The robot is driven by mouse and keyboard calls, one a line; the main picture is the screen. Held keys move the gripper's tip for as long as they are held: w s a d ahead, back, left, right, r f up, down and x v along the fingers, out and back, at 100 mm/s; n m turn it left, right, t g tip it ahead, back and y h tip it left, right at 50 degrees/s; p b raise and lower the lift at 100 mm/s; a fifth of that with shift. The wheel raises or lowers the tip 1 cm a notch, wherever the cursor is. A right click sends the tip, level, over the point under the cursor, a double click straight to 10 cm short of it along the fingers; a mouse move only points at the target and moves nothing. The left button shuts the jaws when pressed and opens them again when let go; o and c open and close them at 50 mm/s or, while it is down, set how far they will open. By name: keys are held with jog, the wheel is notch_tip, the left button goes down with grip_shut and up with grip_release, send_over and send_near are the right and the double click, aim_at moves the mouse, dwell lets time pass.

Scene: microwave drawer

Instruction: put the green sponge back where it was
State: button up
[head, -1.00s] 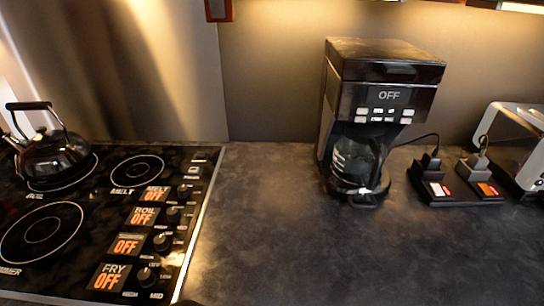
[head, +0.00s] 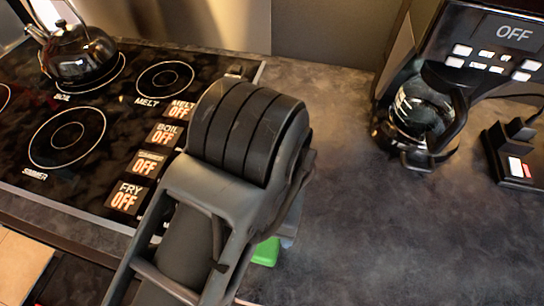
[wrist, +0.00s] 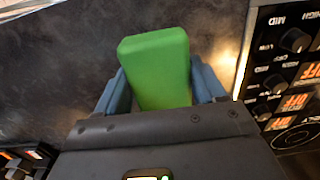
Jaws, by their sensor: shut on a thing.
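The green sponge (wrist: 157,68) is held between the two blue fingers of my gripper (wrist: 158,88) in the wrist view. My gripper is shut on it. In the head view only a small part of the green sponge (head: 266,252) shows, below my arm, over the dark countertop (head: 350,235) just right of the stove. My arm hides most of the gripper and sponge there. I cannot tell whether the sponge touches the counter.
The stove (head: 100,130) with a kettle (head: 78,55) is at left, its knobs (wrist: 295,40) close beside the gripper in the wrist view. A coffee maker (head: 425,100) and a power strip (head: 515,165) stand at right. The counter between stove and coffee maker is clear.

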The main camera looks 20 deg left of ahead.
jog(key=w+f, duration=0.1)
jog(key=w+a+f+b, duration=0.1)
jog(key=shift+w+a+f, duration=0.1)
jog(key=shift+w+a, duration=0.1)
jog(key=shift+w, duration=0.15)
notch_tip(320, 180, down, 4)
jog(key=b, duration=0.3)
